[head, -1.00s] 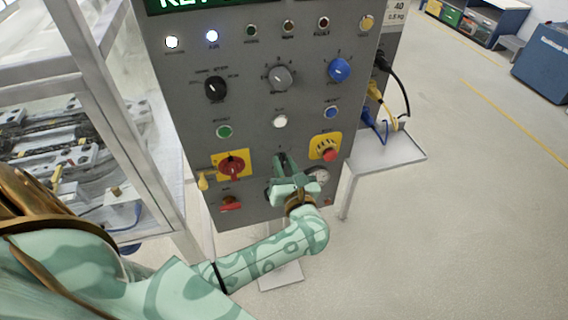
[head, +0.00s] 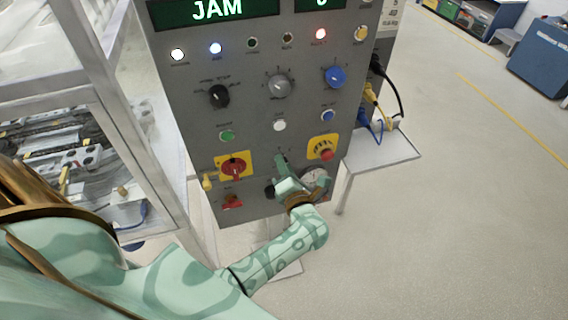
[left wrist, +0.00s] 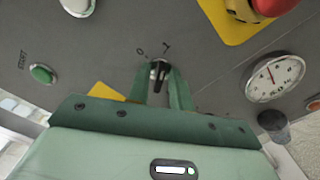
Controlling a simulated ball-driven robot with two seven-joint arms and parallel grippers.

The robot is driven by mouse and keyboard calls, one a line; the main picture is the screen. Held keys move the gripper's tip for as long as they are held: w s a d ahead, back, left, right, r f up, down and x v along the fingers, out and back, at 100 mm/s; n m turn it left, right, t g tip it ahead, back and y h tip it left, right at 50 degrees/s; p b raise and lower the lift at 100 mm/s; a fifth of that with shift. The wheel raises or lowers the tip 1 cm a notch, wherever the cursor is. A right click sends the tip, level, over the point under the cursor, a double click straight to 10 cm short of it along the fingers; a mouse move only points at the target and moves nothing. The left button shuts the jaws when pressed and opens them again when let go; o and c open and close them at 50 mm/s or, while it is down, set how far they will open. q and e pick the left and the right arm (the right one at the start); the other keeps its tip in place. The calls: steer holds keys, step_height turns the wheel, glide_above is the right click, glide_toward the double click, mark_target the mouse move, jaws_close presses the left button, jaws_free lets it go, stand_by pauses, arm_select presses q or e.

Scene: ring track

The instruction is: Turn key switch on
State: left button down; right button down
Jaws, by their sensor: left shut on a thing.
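My left gripper (head: 281,163) is at the lower middle of the grey control panel (head: 245,120). In the left wrist view its two green fingers (left wrist: 160,72) are shut on the key switch (left wrist: 158,76), one on each side. The key switch is a small dark key with a pale metal part. The marks 0 and 1 stand on the panel just above it, and the key's exact angle is hard to read. In the head view my gripper hides the key switch. My right gripper is not in view.
A red emergency button (head: 326,155) and a round gauge (left wrist: 275,77) are close right of my gripper. A red rotary switch (head: 233,167) on a yellow plate is to its left. The display (head: 217,11) reads JAM. A small shelf (head: 385,152) with cables is at right.

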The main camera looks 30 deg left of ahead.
arm_select(q)
steer(key=shift+r+m, duration=0.1)
steer(key=shift+m, duration=0.2)
steer(key=c, duration=1.5)
jaws_free()
steer(key=shift+w, duration=0.1)
steer(key=shift+c, duration=0.2)
